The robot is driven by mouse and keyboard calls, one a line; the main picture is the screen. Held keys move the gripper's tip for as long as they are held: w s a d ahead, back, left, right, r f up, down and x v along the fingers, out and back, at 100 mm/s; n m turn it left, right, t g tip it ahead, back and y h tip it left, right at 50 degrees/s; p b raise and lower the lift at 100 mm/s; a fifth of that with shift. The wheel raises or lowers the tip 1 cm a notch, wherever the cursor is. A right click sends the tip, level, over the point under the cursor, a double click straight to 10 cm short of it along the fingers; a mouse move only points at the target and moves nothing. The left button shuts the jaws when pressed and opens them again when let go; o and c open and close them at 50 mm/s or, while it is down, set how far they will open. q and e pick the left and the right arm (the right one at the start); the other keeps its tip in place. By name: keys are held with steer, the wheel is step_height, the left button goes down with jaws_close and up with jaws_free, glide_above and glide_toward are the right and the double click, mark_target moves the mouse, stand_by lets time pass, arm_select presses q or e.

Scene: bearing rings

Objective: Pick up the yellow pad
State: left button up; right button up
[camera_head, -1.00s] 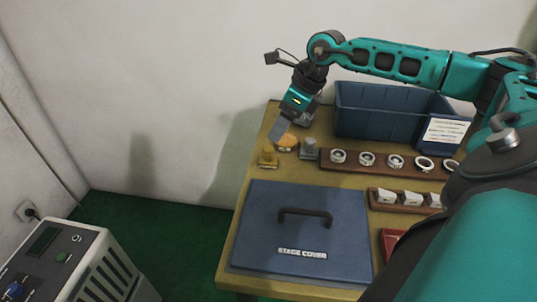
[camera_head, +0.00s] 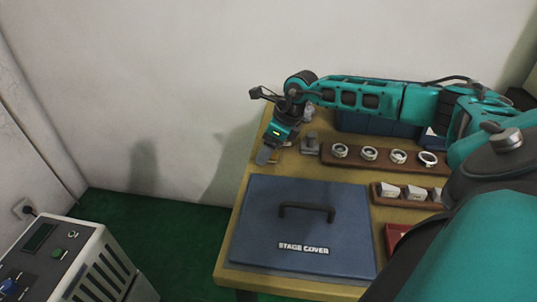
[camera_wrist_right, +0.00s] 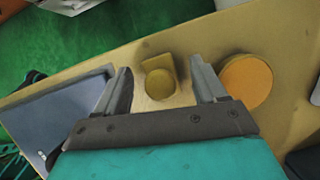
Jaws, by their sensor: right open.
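The yellow pad (camera_wrist_right: 158,84) shows in the right wrist view as a small block with a round front part and a flat upright back. It stands on the table between the two fingers of my right gripper (camera_wrist_right: 161,70), with a gap on each side. My right gripper is open and empty. In the head view my right gripper (camera_head: 265,154) is over the table's back left corner and hides the pad. My left gripper is not in view.
An orange round piece (camera_wrist_right: 246,80) stands close beside the right finger. A grey block (camera_head: 311,144) is nearby. The blue stage cover (camera_head: 255,225) lies in front. A brown rack with rings (camera_head: 385,163) and a blue bin (camera_head: 365,122) are to the right.

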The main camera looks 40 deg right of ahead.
steer(key=shift+f, duration=0.1)
steer(key=c, duration=1.2)
